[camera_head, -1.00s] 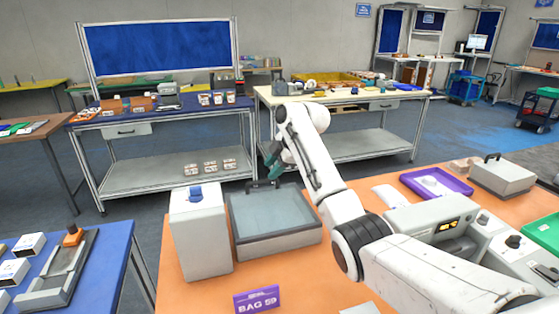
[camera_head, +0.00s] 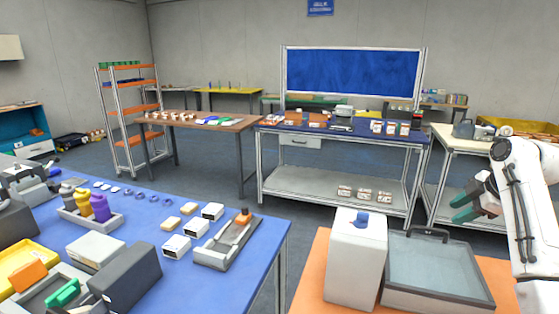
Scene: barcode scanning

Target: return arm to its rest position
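My gripper (camera_head: 466,205) is at the right side of the head view, at the end of my white arm, which enters from the right edge. Its dark green fingers point left and stand apart, with nothing seen between them. It hangs in the air above and behind the grey tray-like box (camera_head: 440,268) on the orange table (camera_head: 313,272). It touches nothing that I can see. The rest of my arm is cut off by the right edge.
A white box with a blue top (camera_head: 355,262) stands beside the grey box. A blue table (camera_head: 262,240) at left holds a scanner-like stand (camera_head: 228,243), small white boxes and coloured items. A dark blue workbench (camera_head: 345,137) stands behind. Grey floor lies between the tables.

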